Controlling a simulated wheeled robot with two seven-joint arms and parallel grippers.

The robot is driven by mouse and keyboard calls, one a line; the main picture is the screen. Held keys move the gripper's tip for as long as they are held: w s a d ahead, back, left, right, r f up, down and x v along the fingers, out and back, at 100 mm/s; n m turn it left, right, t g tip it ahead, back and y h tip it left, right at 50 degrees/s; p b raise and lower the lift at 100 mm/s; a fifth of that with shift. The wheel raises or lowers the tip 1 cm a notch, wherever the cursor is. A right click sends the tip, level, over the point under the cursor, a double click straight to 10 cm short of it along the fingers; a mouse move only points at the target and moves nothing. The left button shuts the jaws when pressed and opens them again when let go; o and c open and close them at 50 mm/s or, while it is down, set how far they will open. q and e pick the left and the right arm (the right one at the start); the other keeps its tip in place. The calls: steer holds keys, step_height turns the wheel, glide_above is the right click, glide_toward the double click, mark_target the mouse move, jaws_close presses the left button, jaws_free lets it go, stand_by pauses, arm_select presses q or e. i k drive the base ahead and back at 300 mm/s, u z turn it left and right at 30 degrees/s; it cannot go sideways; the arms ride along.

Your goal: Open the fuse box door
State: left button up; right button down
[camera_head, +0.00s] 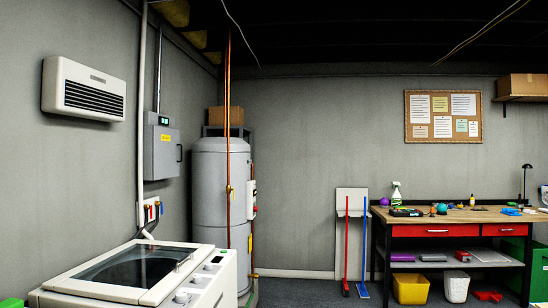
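The fuse box (161,152) is a grey metal box on the left wall, with a conduit running up from its top. Its door looks shut, with a dark handle (180,152) on its right side and a small yellow label on its front. A small dark panel with a green display sits at its top. Neither of my grippers is in the head view.
A white top-loading washing machine (150,276) stands in front of the fuse box wall. A grey water tank (209,190) with copper pipes stands right of the box. A workbench (455,217) is at the right. Dark floor (305,292) is open between them.

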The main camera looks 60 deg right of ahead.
mark_target(166, 146)
steer(key=z, duration=1.15)
